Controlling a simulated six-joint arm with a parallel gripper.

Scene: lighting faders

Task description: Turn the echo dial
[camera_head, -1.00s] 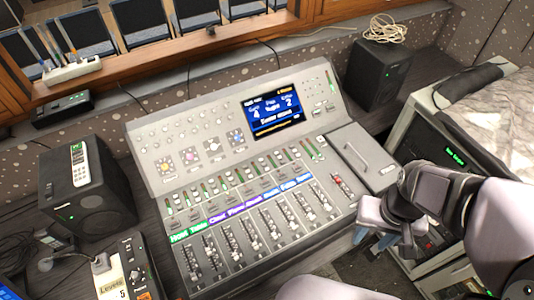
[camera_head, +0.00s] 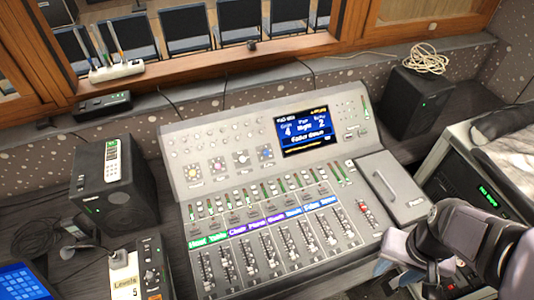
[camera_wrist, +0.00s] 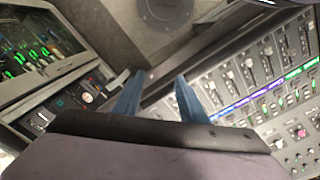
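The grey mixing console (camera_head: 290,165) stands on the desk in the middle of the head view. A row of coloured dials sits on its upper panel: a yellow one (camera_head: 193,173), a pink one (camera_head: 217,165), a white one (camera_head: 241,157) and a blue one (camera_head: 265,152). Their labels are too small to read, so I cannot tell which is echo.
Black speakers stand left (camera_head: 113,190) and right (camera_head: 411,100) of the console. A rack (camera_head: 480,190) with green displays is close to my arm on the right. A small Levels unit (camera_head: 140,270) lies front left.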

